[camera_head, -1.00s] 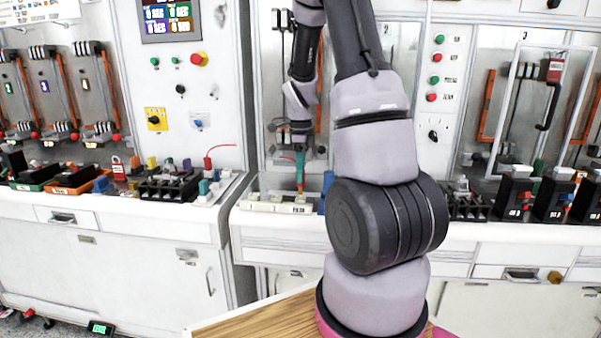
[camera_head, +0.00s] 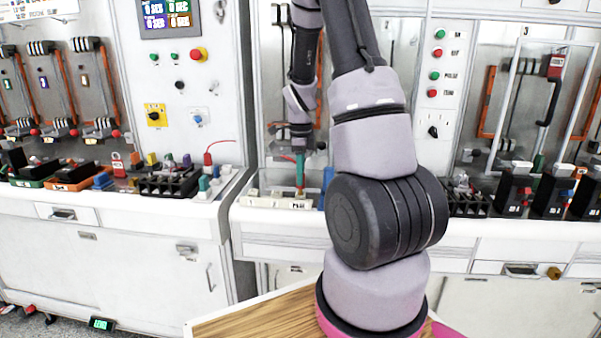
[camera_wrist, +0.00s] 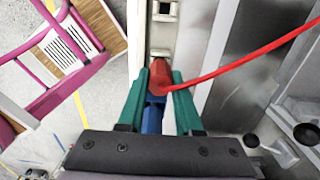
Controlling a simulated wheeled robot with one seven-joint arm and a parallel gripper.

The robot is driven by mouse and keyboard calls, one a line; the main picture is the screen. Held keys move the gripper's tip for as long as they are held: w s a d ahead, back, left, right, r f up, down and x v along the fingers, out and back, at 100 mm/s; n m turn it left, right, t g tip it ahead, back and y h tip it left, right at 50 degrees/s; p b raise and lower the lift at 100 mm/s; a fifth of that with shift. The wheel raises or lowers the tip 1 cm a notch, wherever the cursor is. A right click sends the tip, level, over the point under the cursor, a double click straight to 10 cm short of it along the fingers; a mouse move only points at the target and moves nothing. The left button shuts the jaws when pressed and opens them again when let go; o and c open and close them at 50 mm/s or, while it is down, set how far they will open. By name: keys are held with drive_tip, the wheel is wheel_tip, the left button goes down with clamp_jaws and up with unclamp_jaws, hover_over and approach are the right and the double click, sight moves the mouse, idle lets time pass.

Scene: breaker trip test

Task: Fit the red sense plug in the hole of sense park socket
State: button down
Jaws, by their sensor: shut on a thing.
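The red sense plug (camera_wrist: 160,76) is between the green fingers of my gripper (camera_wrist: 158,90) in the wrist view, with its red lead running off to the upper right. In the head view my gripper (camera_head: 300,172) points down over a white socket strip (camera_head: 275,202) on the counter. The wrist view shows the strip (camera_wrist: 163,35) with square holes, running ahead of the plug. The plug's tip and the hole under it are hidden, so I cannot tell whether it is seated. A blue part (camera_wrist: 153,118) shows below the plug, between the fingers.
A blue block (camera_head: 327,188) stands just right of my gripper in the head view. A grey metal panel (camera_wrist: 240,55) rises close on the right in the wrist view. Black terminal blocks (camera_head: 168,186) and coloured plugs crowd the left counter.

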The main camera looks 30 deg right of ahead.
drive_tip(key=shift+f, duration=1)
drive_tip(key=c, duration=0.5)
unclamp_jaws()
wheel_tip(320, 180, up, 11)
drive_tip(key=shift+f, duration=0.1)
drive_tip(key=shift+a+r, duration=0.1)
drive_tip(key=shift+r, duration=0.15)
drive_tip(key=s+a+r+n+t+y, duration=0.1)
drive_tip(key=s+a+r+n+t, duration=0.2)
drive_tip(key=s+a+r+n, duration=0.3)
drive_tip(key=s+a+r+n+t+y, duration=0.1)
drive_tip(key=s+a+r+n+t, duration=0.3)
drive_tip(key=s+a+r+n, duration=0.3)
drive_tip(key=s+r+n, duration=0.4)
drive_tip(key=s+n, duration=0.2)
drive_tip(key=n, duration=0.1)
drive_tip(key=shift+s+r+n, duration=0.35)
drive_tip(key=shift+n, duration=0.05)
